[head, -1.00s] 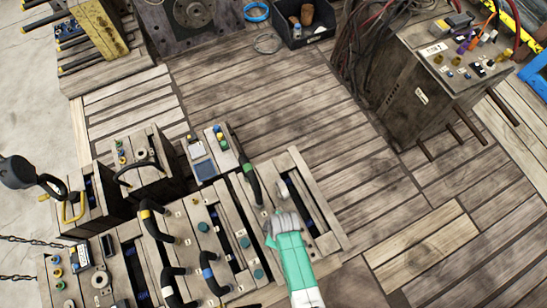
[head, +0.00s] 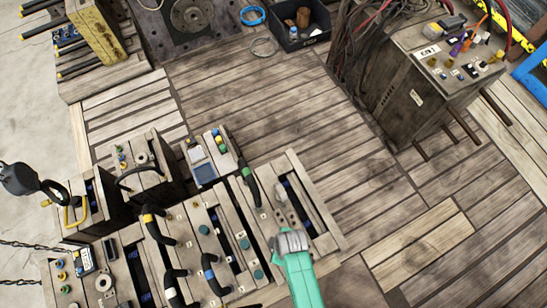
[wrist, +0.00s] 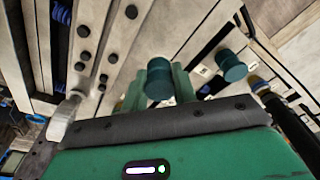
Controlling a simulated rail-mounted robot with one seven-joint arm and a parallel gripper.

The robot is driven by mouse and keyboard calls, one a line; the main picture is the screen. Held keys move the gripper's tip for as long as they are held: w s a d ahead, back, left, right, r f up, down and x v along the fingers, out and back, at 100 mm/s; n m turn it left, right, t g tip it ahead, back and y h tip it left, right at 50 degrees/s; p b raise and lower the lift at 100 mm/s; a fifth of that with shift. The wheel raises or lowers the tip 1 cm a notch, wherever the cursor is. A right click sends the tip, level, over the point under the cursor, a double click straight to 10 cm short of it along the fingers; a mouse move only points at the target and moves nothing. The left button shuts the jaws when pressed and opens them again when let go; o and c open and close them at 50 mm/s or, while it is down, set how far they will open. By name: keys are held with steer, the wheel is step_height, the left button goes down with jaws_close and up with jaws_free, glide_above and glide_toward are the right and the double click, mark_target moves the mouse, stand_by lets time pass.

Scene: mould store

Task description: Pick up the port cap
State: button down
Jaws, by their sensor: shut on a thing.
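A teal, round port cap (wrist: 158,82) is between the two green fingers of my gripper (wrist: 160,88) in the wrist view. The fingers are shut on its sides. In the head view my gripper (head: 290,243) is a grey end on a teal arm, over the right part of the slatted mould block, and it hides the held cap. Another teal cap (wrist: 232,66) stands to the right of the held one in the wrist view. Similar caps show in the head view to the left of my gripper, one of them near the block's middle (head: 245,243). I cannot tell the held cap's clearance.
Black curved handles (head: 155,224) stand up from the mould blocks left of my gripper. One black handle (wrist: 292,125) is close on the right in the wrist view. A tall cabinet (head: 415,95) with hoses stands at upper right. The plank floor (head: 300,125) beyond the blocks is clear.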

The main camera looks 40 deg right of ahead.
steer(key=s+a+r+p, duration=0.1)
steer(key=s+a, duration=0.1)
steer(key=s, duration=0.8)
steer(key=shift+s, duration=0.25)
stand_by(0.7)
